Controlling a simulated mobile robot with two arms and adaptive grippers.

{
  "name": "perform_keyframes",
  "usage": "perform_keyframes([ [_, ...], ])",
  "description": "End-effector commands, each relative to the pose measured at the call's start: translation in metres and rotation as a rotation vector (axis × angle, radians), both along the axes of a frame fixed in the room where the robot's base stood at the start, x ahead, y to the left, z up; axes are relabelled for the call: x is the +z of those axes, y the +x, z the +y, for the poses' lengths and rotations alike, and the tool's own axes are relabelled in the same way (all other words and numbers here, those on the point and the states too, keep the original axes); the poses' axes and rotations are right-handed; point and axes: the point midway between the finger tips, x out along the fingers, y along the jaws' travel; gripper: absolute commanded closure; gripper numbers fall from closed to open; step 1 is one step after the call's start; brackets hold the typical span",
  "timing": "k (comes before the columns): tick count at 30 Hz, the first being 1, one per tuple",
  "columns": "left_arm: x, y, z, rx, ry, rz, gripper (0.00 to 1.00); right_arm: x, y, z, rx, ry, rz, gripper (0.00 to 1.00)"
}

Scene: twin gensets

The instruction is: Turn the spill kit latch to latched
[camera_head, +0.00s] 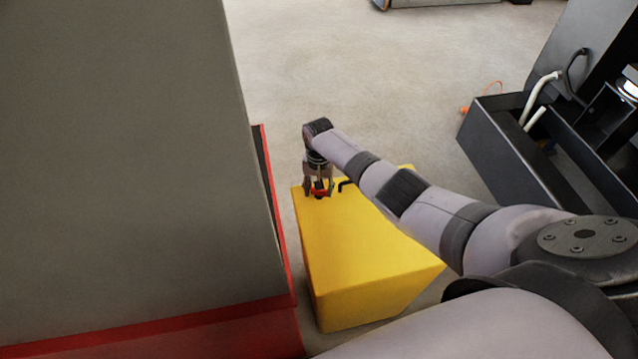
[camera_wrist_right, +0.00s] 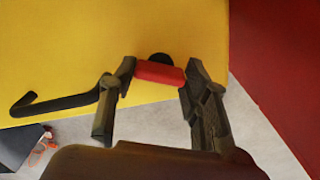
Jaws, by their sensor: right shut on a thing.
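The spill kit is a yellow box (camera_head: 355,255) on the floor, and its yellow surface fills much of the right wrist view (camera_wrist_right: 100,50). The latch is a small red bar (camera_wrist_right: 160,73) with a black round pivot behind it. It shows small at the far end of the box top in the head view (camera_head: 319,191). My right gripper (camera_head: 318,190) reaches down to it. In the right wrist view the fingers (camera_wrist_right: 157,82) stand on either side of the red bar and are shut on it. My left gripper is not in view.
A black hooked handle (camera_wrist_right: 55,103) sits on the box beside the latch. A tall grey cabinet with a red base (camera_head: 150,325) stands close at the left. A dark open-framed unit with hoses (camera_head: 530,150) stands at the right. Bare floor (camera_head: 400,80) lies beyond the box.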

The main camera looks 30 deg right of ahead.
Motion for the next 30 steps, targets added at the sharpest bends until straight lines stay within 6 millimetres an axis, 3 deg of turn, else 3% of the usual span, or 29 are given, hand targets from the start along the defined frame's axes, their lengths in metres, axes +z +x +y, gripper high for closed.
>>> perform_keyframes([
  [12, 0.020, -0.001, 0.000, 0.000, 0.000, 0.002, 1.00, 0.002, 0.000, 0.001, -0.398, 0.002, 0.002, 0.85],
  [30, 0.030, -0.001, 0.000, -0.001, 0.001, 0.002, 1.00, 0.000, 0.000, 0.000, -0.925, -0.001, 0.000, 0.85],
])
